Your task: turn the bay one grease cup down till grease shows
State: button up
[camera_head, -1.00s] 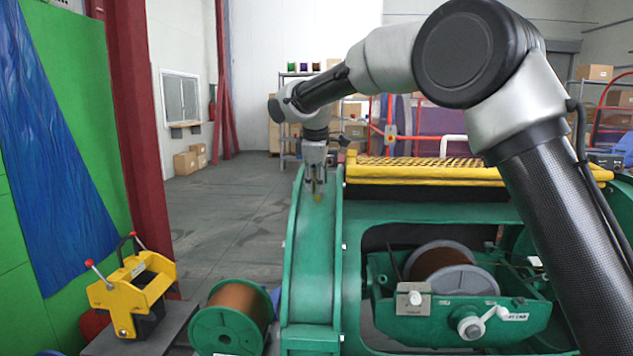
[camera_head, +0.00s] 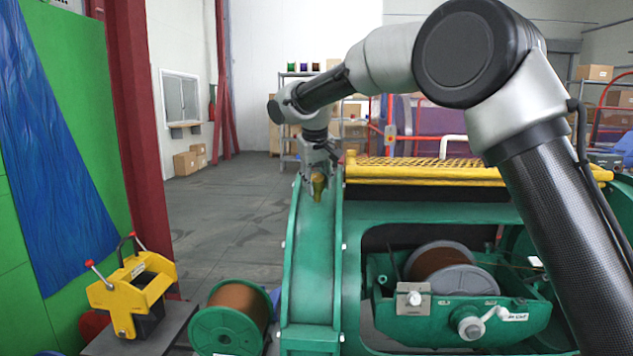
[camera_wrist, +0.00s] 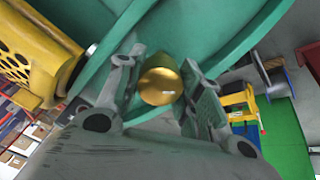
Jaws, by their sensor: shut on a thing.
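The brass grease cup (camera_head: 318,184) sits on the top of the green curved housing (camera_head: 313,262), in the middle of the head view. My gripper (camera_head: 318,178) is above it, pointing down, with its fingers around the cup. In the wrist view the round golden cap of the cup (camera_wrist: 160,84) lies between the two grey fingers, and my gripper (camera_wrist: 162,90) is shut on it. No grease can be made out in either view.
A yellow perforated walkway (camera_head: 425,170) adjoins the housing on the right. Below it is a green cradle (camera_head: 460,318) with a copper-wound bobbin (camera_head: 440,268). A yellow lifting tool (camera_head: 133,292) and another bobbin (camera_head: 232,315) stand at left. Open floor lies behind them.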

jog(key=m, duration=0.5)
jog(key=shift+m, duration=0.3)
jog(key=m, duration=0.5)
dwell(0.4)
jog(key=o, duration=1)
jog(key=shift+o, duration=0.2)
jog(key=shift+r, duration=0.1)
jog(key=v, duration=1.2)
